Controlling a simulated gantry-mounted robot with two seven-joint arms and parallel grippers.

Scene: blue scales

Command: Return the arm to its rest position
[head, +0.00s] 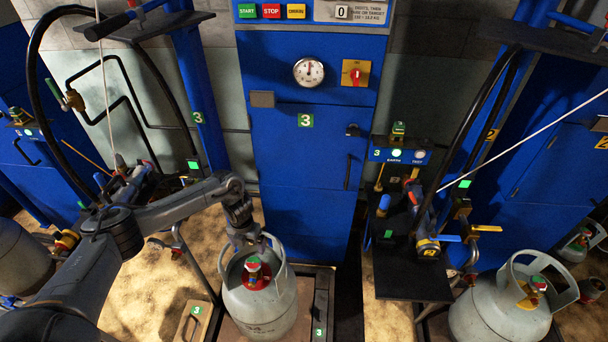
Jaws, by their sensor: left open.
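My left arm (150,212) reaches in from the lower left. Its gripper (245,243) is open and sits at the back rim of the collar of a grey gas cylinder (258,308). The fingertips overlap the collar in the picture; whether they touch it I cannot tell. The cylinder stands upright on a scale platform (312,310) and has a red and green valve (253,268) inside its collar. My right gripper does not show.
A blue scale cabinet (305,190) with a round dial stands behind the cylinder. A black shelf (405,278) with fittings and hoses is to the right, beside a second cylinder (495,315). Hoses and a filling fitting (130,180) lie close behind my left arm.

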